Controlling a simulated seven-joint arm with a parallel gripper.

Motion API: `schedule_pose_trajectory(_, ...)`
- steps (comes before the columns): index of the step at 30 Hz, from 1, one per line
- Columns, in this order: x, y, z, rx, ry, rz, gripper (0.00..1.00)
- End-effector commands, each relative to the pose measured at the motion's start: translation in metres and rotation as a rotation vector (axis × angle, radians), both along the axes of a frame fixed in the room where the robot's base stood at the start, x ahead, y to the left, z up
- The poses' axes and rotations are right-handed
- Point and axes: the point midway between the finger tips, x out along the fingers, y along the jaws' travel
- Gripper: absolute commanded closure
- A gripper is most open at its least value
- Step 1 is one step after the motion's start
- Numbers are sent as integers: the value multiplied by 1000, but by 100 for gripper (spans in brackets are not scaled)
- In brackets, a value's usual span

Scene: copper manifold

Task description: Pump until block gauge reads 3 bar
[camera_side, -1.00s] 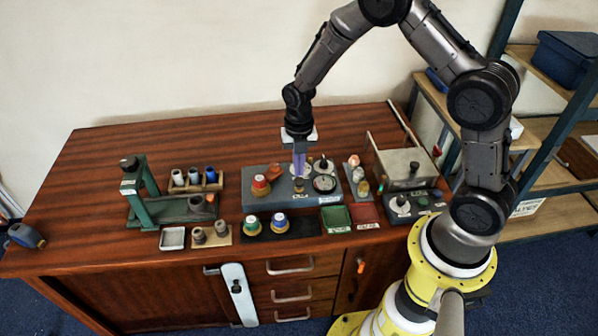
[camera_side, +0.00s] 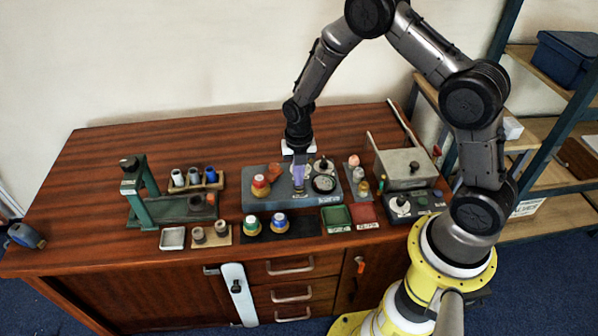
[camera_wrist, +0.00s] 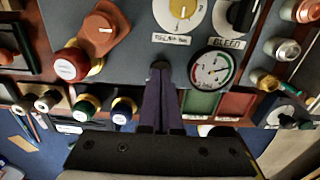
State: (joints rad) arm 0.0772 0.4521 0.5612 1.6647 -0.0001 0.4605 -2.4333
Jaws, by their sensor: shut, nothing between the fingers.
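The grey-blue manifold block (camera_side: 262,202) sits on the bench and also fills the upper wrist view (camera_wrist: 130,62). Its round block gauge (camera_wrist: 212,69) has a white face with a dark rim, a green arc and a red mark; the reading is too small to tell. The gauge is also in the side view (camera_side: 323,184). My gripper (camera_side: 298,188) points down at the block, left of the gauge. In the wrist view its purple fingers (camera_wrist: 160,72) are together, over a small dark round knob (camera_wrist: 160,65). They hide most of the knob; contact is unclear.
A red-capped fitting (camera_wrist: 70,64) and an orange knob (camera_wrist: 104,28) are left of the fingers. A yellow-centred dial (camera_wrist: 182,10) and a black knob labelled BLEED (camera_wrist: 238,14) stand behind. Green and red trays (camera_side: 336,217) lie in front.

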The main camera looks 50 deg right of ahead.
Motion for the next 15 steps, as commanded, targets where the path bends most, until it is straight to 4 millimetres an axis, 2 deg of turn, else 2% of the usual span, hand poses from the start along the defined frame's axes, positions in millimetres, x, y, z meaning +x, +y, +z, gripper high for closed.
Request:
schedule_pose_trajectory(4, -2, 0, -4, 1, 5, 0, 100)
schedule_pose_trajectory(8, -2, 0, 5, 1, 4, 0, 100)
schedule_pose_trajectory(15, 0, 0, 53, 0, -4, 0, 100)
